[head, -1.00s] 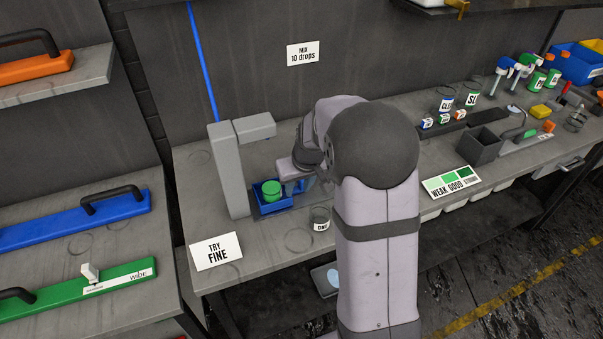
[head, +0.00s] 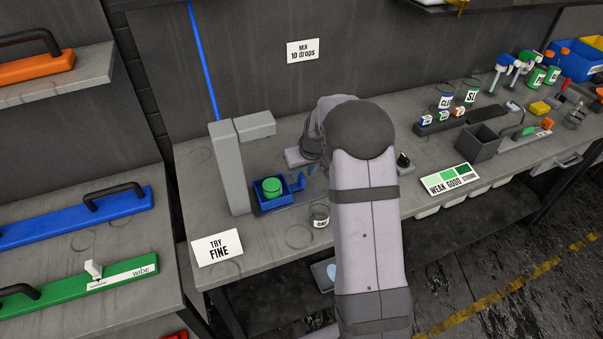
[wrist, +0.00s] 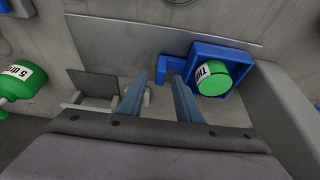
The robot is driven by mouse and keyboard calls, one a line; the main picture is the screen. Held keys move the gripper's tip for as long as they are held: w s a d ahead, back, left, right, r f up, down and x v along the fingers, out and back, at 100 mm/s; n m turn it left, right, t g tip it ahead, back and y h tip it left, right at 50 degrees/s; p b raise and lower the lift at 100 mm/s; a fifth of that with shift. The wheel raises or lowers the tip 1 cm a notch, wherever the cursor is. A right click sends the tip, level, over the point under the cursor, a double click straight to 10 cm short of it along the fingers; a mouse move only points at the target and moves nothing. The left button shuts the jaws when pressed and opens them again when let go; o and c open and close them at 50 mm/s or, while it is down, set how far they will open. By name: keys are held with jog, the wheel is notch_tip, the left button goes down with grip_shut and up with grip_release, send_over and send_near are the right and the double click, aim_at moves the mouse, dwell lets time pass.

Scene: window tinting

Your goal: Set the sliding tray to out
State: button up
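The sliding tray (head: 286,201) is a blue open box with a small blue hooked handle (wrist: 168,67) on one side. A green round pot (head: 272,187) with a white label sits in it. The tray is at the end of a flat grey plate, close beside a grey post (head: 230,175); the wrist view shows the tray (wrist: 238,58) at the right. My gripper (wrist: 159,78) is open and empty, its blue-grey fingers apart. The handle is ahead of the fingertips; I cannot tell whether they touch it. In the head view my arm partly hides the gripper.
A grey block (head: 255,125) juts from the post's top. A clear jar (head: 319,215) and a "TRY FINE" sign (head: 217,248) stand near the bench front. A dark square (wrist: 92,84) marks the plate's left part. A green bottle (wrist: 20,80) is at far left.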

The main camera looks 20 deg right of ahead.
jog(key=shift+p+x, duration=0.4)
jog(key=shift+x, duration=1.05)
grip_shut()
